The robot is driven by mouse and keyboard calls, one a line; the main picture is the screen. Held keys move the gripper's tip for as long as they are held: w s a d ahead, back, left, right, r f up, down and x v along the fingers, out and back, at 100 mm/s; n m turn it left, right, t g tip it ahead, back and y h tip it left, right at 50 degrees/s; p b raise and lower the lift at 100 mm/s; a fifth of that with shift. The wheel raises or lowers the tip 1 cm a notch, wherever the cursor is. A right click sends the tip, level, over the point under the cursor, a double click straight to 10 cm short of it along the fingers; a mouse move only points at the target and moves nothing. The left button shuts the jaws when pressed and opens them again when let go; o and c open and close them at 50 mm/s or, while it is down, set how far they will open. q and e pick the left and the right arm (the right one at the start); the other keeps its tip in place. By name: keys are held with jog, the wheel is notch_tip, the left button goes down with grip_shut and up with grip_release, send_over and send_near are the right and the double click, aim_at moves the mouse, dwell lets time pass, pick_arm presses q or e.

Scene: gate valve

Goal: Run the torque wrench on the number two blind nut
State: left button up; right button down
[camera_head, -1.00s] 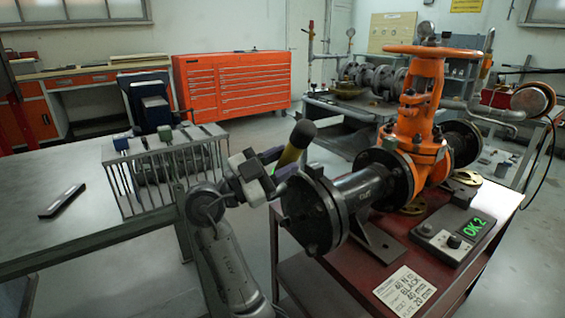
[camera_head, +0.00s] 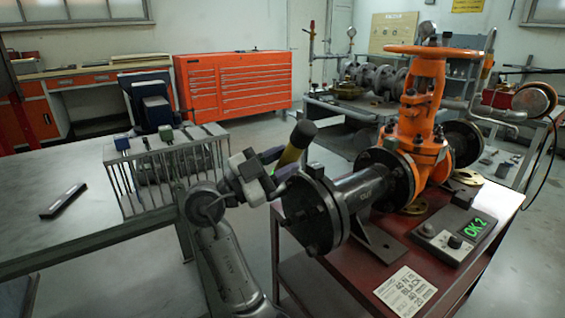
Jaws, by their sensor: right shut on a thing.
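My right gripper (camera_head: 262,178) is shut on the torque wrench (camera_head: 297,146), which has a yellow shaft and a black end and points up and to the right. The wrench's lower end is hidden behind the gripper. The gripper is at the left edge of the black blind flange (camera_head: 308,212) on the end of the pipe. Several nuts show on the flange; I cannot tell which is number two, nor whether the wrench sits on one. The orange gate valve (camera_head: 421,120) stands behind on the red bench. My left gripper is not in view.

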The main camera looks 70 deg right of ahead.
jog(key=shift+w+a, duration=0.5)
jog(key=shift+a, duration=0.25)
jog(key=shift+w+a, duration=0.5)
jog(key=shift+a, duration=0.25)
